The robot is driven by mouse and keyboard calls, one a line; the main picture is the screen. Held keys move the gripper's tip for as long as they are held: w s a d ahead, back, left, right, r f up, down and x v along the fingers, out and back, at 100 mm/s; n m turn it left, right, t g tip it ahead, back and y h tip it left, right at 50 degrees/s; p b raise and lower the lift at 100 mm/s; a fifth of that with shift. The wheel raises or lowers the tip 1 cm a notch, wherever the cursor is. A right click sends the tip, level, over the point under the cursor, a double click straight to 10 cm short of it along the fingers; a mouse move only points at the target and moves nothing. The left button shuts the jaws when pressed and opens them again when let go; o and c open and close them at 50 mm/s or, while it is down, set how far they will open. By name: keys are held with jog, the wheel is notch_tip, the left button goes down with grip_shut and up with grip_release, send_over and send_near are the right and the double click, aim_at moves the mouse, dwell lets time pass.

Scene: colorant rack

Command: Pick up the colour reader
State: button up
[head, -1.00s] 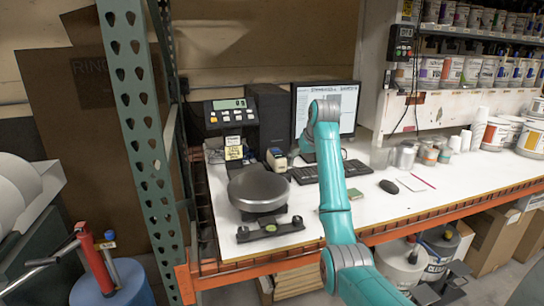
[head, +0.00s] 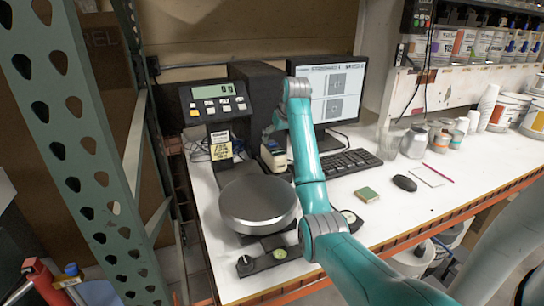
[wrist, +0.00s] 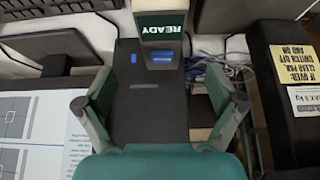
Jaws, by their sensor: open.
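The colour reader (head: 273,157) is a small pale device with a dark and blue part. It stands on the white bench in front of the black computer tower. In the wrist view the reader (wrist: 160,28) is at the top centre, with a lit screen reading READY and a blue patch below it. My gripper (head: 276,127) is above the reader in the head view, partly hidden by my arm. In the wrist view my gripper (wrist: 160,103) has its fingers wide apart and empty. The reader lies beyond the fingertips, and a dark surface shows between them.
The black tower (head: 252,90), monitor (head: 335,95) and scale display (head: 216,103) stand close around. The round scale (head: 258,203) is in front, the keyboard (head: 345,162) to the right. A mouse (head: 404,183) and small green block (head: 367,195) lie further right.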

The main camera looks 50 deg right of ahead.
aim_at(274, 147)
jog(key=shift+x, duration=3.85)
jog(key=shift+w+a, duration=0.1)
jog(key=shift+w, duration=0.1)
jog(key=shift+c, duration=0.3)
jog(key=shift+r, duration=0.15)
grip_shut()
